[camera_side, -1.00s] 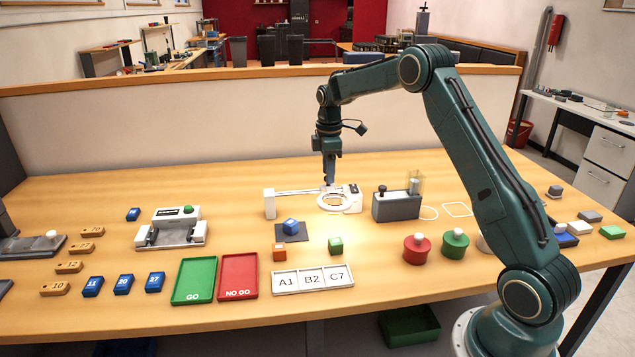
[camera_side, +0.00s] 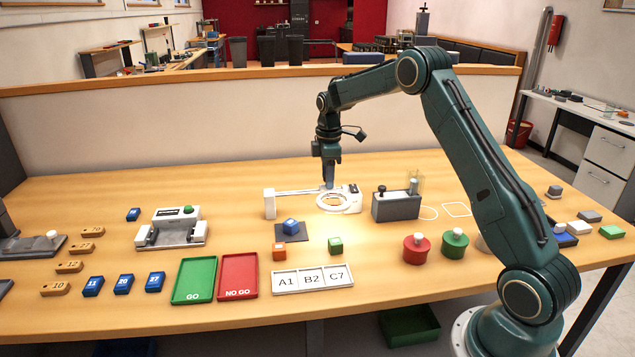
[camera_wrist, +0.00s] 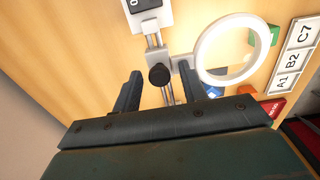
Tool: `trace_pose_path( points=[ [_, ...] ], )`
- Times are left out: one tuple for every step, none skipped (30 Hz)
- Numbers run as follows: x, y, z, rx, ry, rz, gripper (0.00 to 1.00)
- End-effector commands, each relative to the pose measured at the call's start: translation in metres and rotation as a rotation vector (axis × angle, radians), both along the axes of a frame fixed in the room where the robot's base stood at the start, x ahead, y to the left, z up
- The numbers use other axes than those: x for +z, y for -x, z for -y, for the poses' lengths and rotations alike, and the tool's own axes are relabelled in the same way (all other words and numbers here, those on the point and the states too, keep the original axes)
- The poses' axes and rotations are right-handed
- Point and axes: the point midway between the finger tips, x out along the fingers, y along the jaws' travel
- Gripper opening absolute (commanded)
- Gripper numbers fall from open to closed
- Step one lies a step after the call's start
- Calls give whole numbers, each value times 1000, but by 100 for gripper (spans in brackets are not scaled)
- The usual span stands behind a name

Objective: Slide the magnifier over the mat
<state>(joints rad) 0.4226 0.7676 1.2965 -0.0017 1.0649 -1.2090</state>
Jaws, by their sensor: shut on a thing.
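The magnifier (camera_side: 349,205) is a white ring on a stand with a rail, at the middle back of the table. Its ring also shows in the wrist view (camera_wrist: 203,50), right of my fingers. The small dark grey mat (camera_side: 283,238) lies in front and to the left of the ring, with a blue cube (camera_side: 291,226) on it. My gripper (camera_side: 328,186) points down at the ring's back edge. In the wrist view my gripper (camera_wrist: 159,67) has its fingers on either side of the magnifier's black knob (camera_wrist: 159,76). The exact finger contact is hard to see.
An orange cube (camera_side: 279,252) and a green cube (camera_side: 335,245) stand in front of the magnifier. A grey block with a clear tube (camera_side: 396,207) stands close to its right. A white A1 B2 C7 tray (camera_side: 312,292) lies nearer the front.

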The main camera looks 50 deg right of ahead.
Motion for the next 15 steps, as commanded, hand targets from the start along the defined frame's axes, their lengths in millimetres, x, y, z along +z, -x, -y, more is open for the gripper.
trace_pose_path(
  points=[
    [-17, 3, 1, -4, -6, -17, 30],
    [-17, 3, 1, -4, -6, -17, 30],
    [-17, 3, 1, -4, -6, -17, 30],
    [-17, 3, 1, -4, -6, -17, 30],
    [-17, 3, 1, -4, -6, -17, 30],
    [-17, 2, 1, -5, -6, -17, 30],
    [-17, 2, 0, -5, -6, -17, 30],
    [-17, 1, 0, -5, -6, -17, 30],
    [-17, 0, -1, -5, -6, -17, 30],
    [-17, -1, -2, -5, -6, -17, 30],
    [-17, -1, -3, -5, -5, -18, 30],
    [-17, -2, -4, -6, -6, -18, 30],
    [-17, -3, -5, -6, -6, -18, 30],
    [-17, -4, -6, -7, -6, -18, 30],
    [-18, -5, -7, -7, -6, -18, 30]
  ],
)
